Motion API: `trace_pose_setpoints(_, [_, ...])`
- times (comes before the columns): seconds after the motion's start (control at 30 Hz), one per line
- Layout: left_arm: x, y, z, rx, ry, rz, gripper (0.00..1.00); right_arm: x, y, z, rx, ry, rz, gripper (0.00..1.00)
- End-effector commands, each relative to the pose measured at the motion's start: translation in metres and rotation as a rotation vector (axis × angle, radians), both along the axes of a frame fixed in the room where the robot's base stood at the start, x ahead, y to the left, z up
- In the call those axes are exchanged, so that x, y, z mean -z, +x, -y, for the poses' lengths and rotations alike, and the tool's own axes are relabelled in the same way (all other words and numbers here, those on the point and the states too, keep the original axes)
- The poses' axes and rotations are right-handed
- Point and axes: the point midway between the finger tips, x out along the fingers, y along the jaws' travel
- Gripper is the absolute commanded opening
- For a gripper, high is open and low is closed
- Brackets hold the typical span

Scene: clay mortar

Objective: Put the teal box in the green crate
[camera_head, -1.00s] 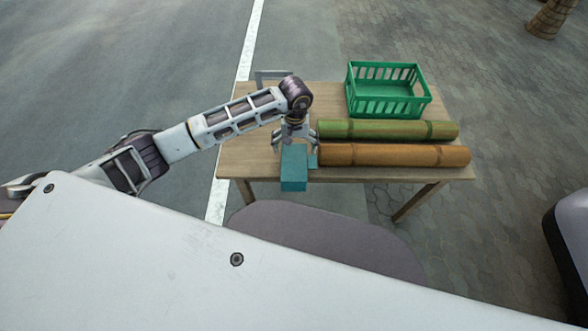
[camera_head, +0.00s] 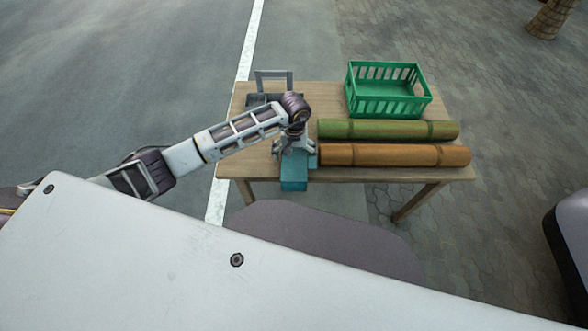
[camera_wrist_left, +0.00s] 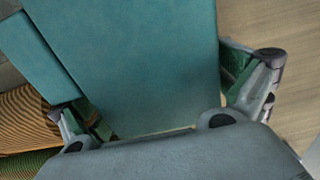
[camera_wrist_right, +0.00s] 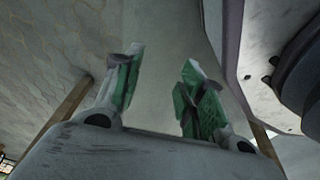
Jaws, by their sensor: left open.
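The teal box (camera_head: 294,174) stands at the front edge of the wooden table in the head view, left of the rolls. My left gripper (camera_head: 295,148) points down over it. In the left wrist view the teal box (camera_wrist_left: 135,60) fills the space between the open fingers of my left gripper (camera_wrist_left: 160,110). I cannot tell whether the fingers touch it. The green crate (camera_head: 388,106) stands at the back right of the table and looks empty. My right gripper (camera_wrist_right: 155,95) shows only in its own wrist view, its fingers apart with nothing between them.
A green roll (camera_head: 385,130) and an orange-brown roll (camera_head: 395,155) lie side by side between the teal box and the crate's front. A grey metal frame (camera_head: 274,82) stands at the table's back left. Bare table (camera_head: 245,135) shows at left.

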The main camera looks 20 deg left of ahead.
Motion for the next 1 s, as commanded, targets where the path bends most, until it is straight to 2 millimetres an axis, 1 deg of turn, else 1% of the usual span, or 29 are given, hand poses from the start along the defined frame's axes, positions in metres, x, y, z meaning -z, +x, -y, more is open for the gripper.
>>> trace_pose_setpoints(0.23, [0.0,0.0,0.0,0.0,0.0,0.0,1.0,0.003,-0.007,-0.002,0.001,0.002,-0.011,0.4])
trace_pose_setpoints(0.4, [0.0,0.0,0.0,0.0,0.0,0.0,0.78,0.005,-0.014,-0.008,0.006,0.011,-0.019,0.4])
trace_pose_setpoints(0.57, [0.0,0.0,0.0,0.0,0.0,0.0,0.58,0.005,-0.014,-0.013,0.007,0.017,-0.019,0.4])
trace_pose_setpoints(0.9, [0.0,0.0,0.0,0.0,0.0,-0.001,0.14,0.002,-0.006,-0.008,0.004,0.01,-0.008,0.4])
trace_pose_setpoints(0.97, [0.0,0.0,0.0,0.0,0.0,-0.001,0.06,0.002,-0.004,-0.006,0.003,0.007,-0.005,0.4])
trace_pose_setpoints(1.0, [-0.001,0.0,0.0,0.0,-0.001,0.0,0.05,0.001,-0.002,-0.004,0.003,0.006,-0.004,0.4])
